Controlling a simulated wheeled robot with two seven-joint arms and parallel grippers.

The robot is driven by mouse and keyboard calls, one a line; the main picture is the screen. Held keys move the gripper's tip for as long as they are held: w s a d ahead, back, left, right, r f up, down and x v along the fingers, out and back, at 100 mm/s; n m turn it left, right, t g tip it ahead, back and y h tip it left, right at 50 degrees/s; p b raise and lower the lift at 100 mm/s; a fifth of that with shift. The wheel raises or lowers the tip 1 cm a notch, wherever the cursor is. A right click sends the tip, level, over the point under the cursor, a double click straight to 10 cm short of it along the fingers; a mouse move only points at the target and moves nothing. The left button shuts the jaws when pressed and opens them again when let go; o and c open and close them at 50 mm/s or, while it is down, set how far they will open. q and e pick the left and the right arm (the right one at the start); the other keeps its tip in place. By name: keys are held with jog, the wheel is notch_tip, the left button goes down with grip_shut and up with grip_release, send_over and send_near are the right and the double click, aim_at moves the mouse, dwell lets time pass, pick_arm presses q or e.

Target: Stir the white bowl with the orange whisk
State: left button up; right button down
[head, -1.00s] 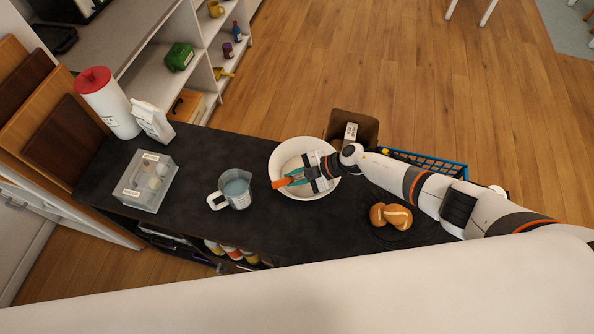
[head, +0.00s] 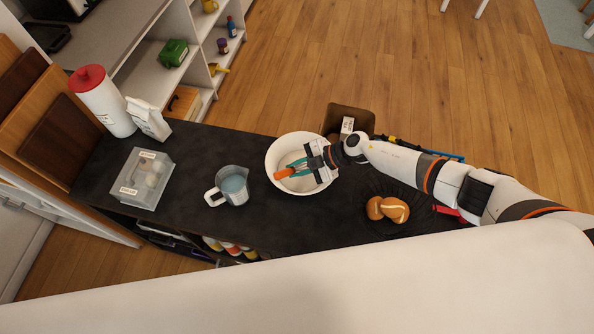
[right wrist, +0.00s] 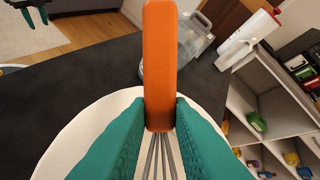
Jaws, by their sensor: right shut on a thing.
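The white bowl (head: 279,153) stands on the dark counter. My right gripper (head: 296,170) is over the bowl, shut on the orange whisk (head: 284,174). In the right wrist view the whisk's handle (right wrist: 159,65) is between my teal fingers, and its metal wires run down toward the bowl (right wrist: 80,135). The wires' lower ends are hidden, so I cannot tell how deep they reach. My left gripper (right wrist: 36,17) shows small at the top left of the right wrist view, with its fingers apart and empty. It is not in the head view.
A measuring jug (head: 233,186) with pale liquid stands left of the bowl. A clear egg box (head: 146,179) is further left. A brown box (head: 348,122) is behind the bowl. Bread rolls (head: 389,209) lie to the right. A red-lidded canister (head: 103,105) stands at the back left.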

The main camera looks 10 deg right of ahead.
notch_tip(320, 180, up, 10)
jog(key=shift+f, duration=0.2)
dwell(0.5)
